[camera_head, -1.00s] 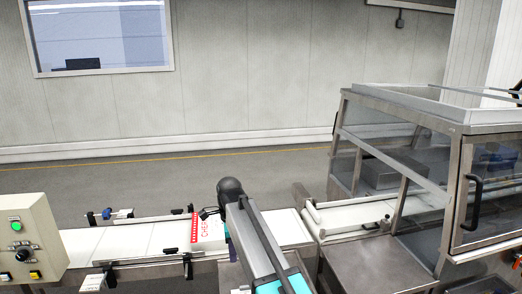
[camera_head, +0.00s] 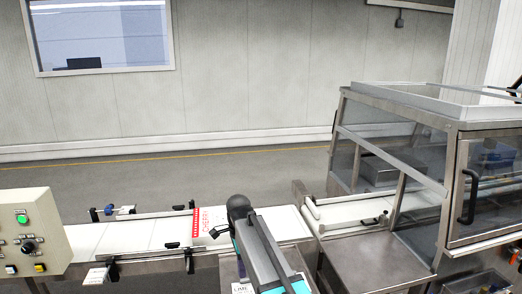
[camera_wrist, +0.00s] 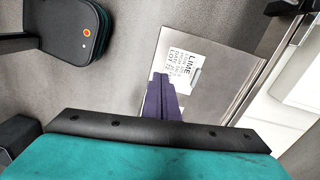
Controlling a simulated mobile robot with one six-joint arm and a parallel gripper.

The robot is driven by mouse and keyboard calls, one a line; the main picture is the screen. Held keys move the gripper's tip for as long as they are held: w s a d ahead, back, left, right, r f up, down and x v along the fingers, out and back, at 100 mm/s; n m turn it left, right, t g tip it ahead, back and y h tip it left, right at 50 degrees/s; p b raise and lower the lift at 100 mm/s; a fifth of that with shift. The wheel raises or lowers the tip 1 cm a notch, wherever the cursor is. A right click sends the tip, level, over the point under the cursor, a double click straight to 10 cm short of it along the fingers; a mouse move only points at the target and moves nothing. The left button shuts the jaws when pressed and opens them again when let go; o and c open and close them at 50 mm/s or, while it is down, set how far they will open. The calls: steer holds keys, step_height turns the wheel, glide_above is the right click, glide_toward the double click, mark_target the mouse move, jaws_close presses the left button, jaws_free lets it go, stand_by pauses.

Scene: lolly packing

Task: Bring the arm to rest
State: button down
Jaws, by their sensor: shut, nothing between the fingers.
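My gripper (camera_wrist: 164,98) shows in the wrist view as two dark purple fingers held together with nothing between them. A white label printed LIME (camera_wrist: 183,68) lies on a grey metal surface just beyond the fingertips in that view; I cannot tell whether they touch. The label also shows at the bottom of the head view (camera_head: 242,288). My arm (camera_head: 265,250) reaches in from the bottom of the head view, with its dark rounded joint in front of the conveyor.
A white box with a red CHERRY label (camera_head: 208,222) sits on the white conveyor (camera_head: 135,236), left of my arm. A control panel (camera_head: 30,235) stands at far left. A glass-sided machine (camera_head: 420,170) stands at right, with a bare metal surface (camera_head: 370,265) in front.

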steer(key=s+d+f+n+g+b, duration=0.15)
steer(key=s+d+f, duration=0.35)
steer(key=f, duration=0.5)
steer(key=s+d+f+n+b, duration=0.1)
steer(key=s+d+f+n, duration=0.25)
steer(key=f, duration=0.65)
steer(key=s+d+f+n+g+b, duration=0.1)
steer(key=s+d+f+n+b, duration=0.1)
steer(key=s+d+f, duration=0.6)
steer(key=s+d+f+n+g+b, duration=0.1)
steer(key=s+d+f+n+b, duration=0.1)
steer(key=s+f, duration=0.9)
steer(key=s+d+f+n+g+b, duration=0.2)
steer(key=s+d+f+n, duration=0.3)
steer(key=s+f, duration=0.5)
steer(key=s, duration=0.3)
steer(key=shift+s+f+n, duration=0.3)
steer(key=shift+f, duration=0.1)
